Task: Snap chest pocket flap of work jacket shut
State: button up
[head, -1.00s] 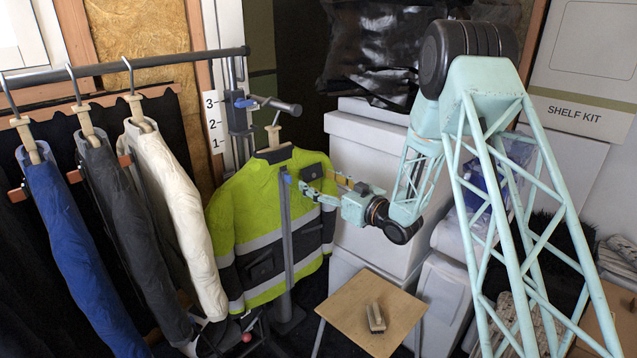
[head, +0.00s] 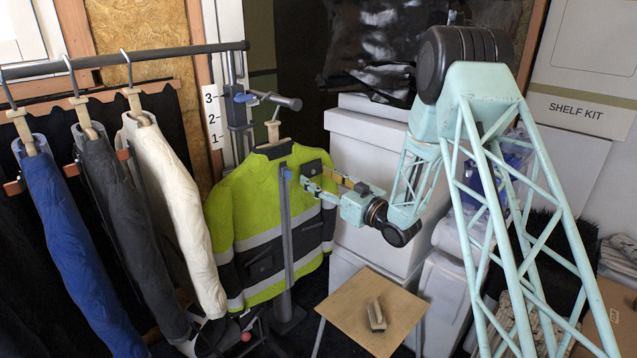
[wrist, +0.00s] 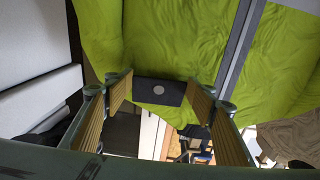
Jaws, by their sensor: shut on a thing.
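The work jacket (head: 262,215) is hi-vis yellow-green with grey bands and dark panels, and hangs on a hanger against a grey stand. Its dark chest pocket flap (head: 312,169) is at the upper right of the jacket. My gripper (head: 314,179) reaches in from the right at this pocket. I cannot tell whether the snap is fastened.
Blue, grey and white garments (head: 180,215) hang from a rail (head: 130,62) at left. A small wooden table (head: 350,312) with a brush-like block (head: 376,316) stands below my gripper. White boxes (head: 372,180) stand behind my arm.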

jog(key=shift+w+a+f+t+y+b, duration=0.15)
jog(key=shift+t+y+b, duration=0.15)
jog(key=shift+b, duration=0.4)
jog(key=shift+r+p, duration=0.25)
jog(key=shift+p, duration=0.25)
jog(key=shift+f, duration=0.1)
jog(key=o, duration=0.9)
jog(key=shift+r+v, duration=0.15)
jog(key=shift+v, duration=2.9)
jog(key=shift+r+v, duration=0.15)
jog(key=shift+v, duration=2.85)
